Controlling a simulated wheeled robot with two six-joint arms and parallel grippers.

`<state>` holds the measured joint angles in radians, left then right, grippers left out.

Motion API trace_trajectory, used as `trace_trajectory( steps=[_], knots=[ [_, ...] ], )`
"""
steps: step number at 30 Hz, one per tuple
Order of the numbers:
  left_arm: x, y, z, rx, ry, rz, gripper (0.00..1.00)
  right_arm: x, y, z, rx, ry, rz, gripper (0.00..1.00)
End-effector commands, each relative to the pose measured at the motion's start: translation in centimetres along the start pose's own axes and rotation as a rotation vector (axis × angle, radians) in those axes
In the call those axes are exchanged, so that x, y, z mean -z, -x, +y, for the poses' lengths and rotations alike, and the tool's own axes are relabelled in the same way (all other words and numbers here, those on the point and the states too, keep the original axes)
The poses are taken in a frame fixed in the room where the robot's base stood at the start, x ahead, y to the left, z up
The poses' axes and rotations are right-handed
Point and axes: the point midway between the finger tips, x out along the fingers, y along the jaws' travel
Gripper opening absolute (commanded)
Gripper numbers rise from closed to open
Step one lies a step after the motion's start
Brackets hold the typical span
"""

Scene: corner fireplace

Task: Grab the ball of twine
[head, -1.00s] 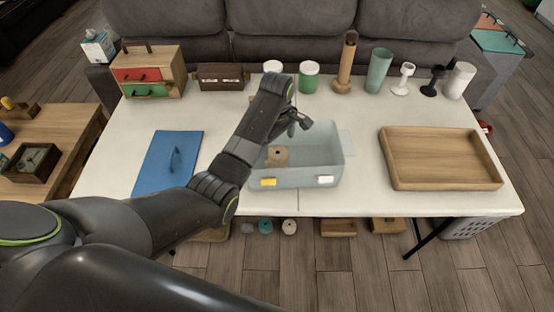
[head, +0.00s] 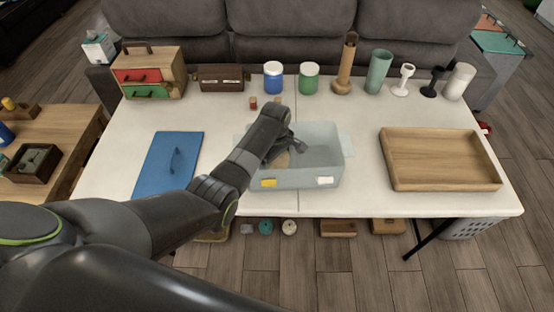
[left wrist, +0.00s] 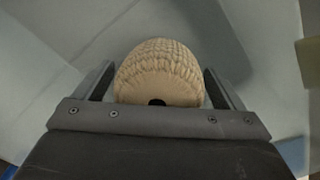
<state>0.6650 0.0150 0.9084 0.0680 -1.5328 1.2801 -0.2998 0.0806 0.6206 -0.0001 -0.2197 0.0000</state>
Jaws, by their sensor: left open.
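The ball of twine (left wrist: 160,70) is tan and rounded, with a dark hole on its near side. It sits inside the translucent grey-blue bin (head: 325,158) on the white table. My left gripper (left wrist: 158,85) is open, with one finger on each side of the ball in the left wrist view. I cannot tell whether the fingers touch it. In the head view the left gripper (head: 285,150) reaches down into the bin and hides most of the ball (head: 281,160). My right gripper is not in view.
A blue lid (head: 155,165) with a handle lies left of the bin. A wooden tray (head: 440,150) lies to the right. Jars, cups and candle holders line the back, with a small drawer chest (head: 165,70) at back left.

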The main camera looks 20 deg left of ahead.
Motion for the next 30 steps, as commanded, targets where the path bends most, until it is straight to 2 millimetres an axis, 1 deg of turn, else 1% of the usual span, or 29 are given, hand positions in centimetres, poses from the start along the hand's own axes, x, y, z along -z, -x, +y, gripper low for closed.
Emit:
trace_trajectory(
  steps=[2,5,12,14,20,23,26,30],
  knots=[
    [0.0,0.0,0.0,0.000,0.000,0.000,0.91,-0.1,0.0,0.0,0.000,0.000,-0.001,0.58],
    [0.0,0.0,0.0,0.000,0.000,0.000,0.79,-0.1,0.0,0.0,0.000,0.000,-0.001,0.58],
    [0.0,0.0,0.0,0.000,0.000,0.000,0.48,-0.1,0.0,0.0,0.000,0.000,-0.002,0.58],
    [0.0,0.0,0.0,0.000,0.000,0.000,0.41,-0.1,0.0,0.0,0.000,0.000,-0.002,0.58],
    [0.0,0.1,0.0,0.000,0.000,0.000,0.41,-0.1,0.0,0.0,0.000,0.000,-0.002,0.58],
    [0.0,0.6,0.1,-0.001,0.000,0.000,0.41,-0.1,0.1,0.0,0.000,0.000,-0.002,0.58],
    [0.0,1.7,0.1,-0.003,0.000,0.001,0.41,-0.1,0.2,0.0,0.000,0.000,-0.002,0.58],
    [0.1,4.3,0.2,-0.006,0.000,0.002,0.41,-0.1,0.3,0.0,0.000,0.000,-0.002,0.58]
  ],
)
